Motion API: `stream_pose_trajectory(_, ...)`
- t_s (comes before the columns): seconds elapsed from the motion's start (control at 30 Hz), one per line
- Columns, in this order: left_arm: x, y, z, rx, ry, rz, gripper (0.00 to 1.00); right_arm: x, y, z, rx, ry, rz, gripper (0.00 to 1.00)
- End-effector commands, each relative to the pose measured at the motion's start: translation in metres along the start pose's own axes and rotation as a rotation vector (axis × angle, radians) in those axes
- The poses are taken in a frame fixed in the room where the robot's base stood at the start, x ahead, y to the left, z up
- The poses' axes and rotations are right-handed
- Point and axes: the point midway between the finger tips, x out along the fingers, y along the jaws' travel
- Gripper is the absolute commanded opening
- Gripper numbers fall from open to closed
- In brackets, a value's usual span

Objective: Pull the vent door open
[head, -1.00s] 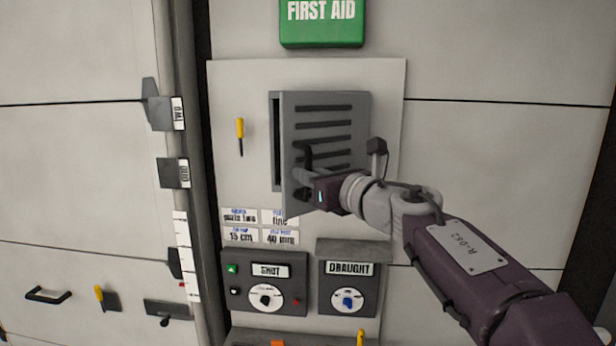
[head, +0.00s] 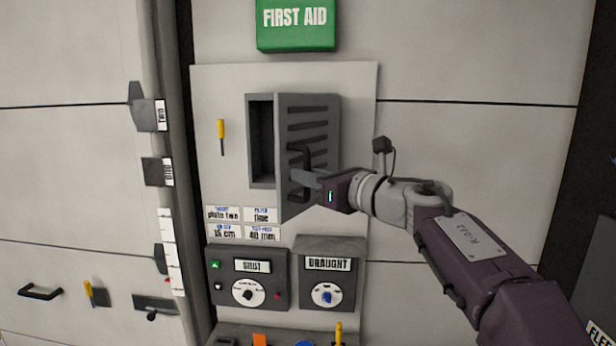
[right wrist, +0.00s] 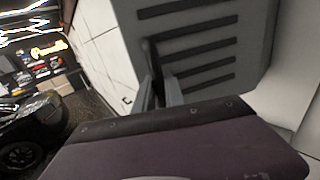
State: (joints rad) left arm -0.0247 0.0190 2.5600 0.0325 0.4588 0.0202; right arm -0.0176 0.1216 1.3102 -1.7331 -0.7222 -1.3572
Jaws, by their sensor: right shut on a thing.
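The vent door (head: 311,130) is a grey slatted panel in the head view, hinged at its right side and swung partly open. Its dark handle (head: 304,157) stands on the door's left part. The vent's recess (head: 261,140) shows dark and open to the left of the door. My right gripper (head: 304,175) is shut on the handle. In the right wrist view the slatted door (right wrist: 195,45) fills the upper right, and the fingers close on the dark handle (right wrist: 152,62). My left gripper is not in view.
A green first aid box (head: 296,24) is above the vent.

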Motion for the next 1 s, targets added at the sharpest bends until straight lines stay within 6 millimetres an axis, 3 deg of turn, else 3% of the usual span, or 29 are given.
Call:
stream_pose_trajectory(0.13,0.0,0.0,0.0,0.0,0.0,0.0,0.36,-0.001,0.0,0.003,-0.001,-0.005,-0.002,0.0)
stream_pose_trajectory(0.17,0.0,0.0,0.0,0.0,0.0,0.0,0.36,-0.001,0.0,0.003,-0.001,-0.006,-0.003,0.17)
stream_pose_trajectory(0.23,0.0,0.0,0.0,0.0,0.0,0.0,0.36,-0.001,0.0,0.003,-0.001,-0.005,-0.003,0.36)
stream_pose_trajectory(0.57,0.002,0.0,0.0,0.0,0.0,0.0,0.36,-0.003,0.0,0.001,-0.001,-0.003,-0.002,0.36)
stream_pose_trajectory(0.67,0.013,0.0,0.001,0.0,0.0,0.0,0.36,-0.017,-0.001,-0.002,-0.002,-0.006,-0.006,0.36)
stream_pose_trajectory(0.9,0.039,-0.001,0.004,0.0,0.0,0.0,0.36,-0.072,-0.001,-0.003,-0.003,-0.006,-0.008,0.36)
stream_pose_trajectory(1.0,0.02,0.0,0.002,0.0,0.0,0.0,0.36,-0.084,-0.001,0.005,0.001,-0.002,-0.006,0.36)
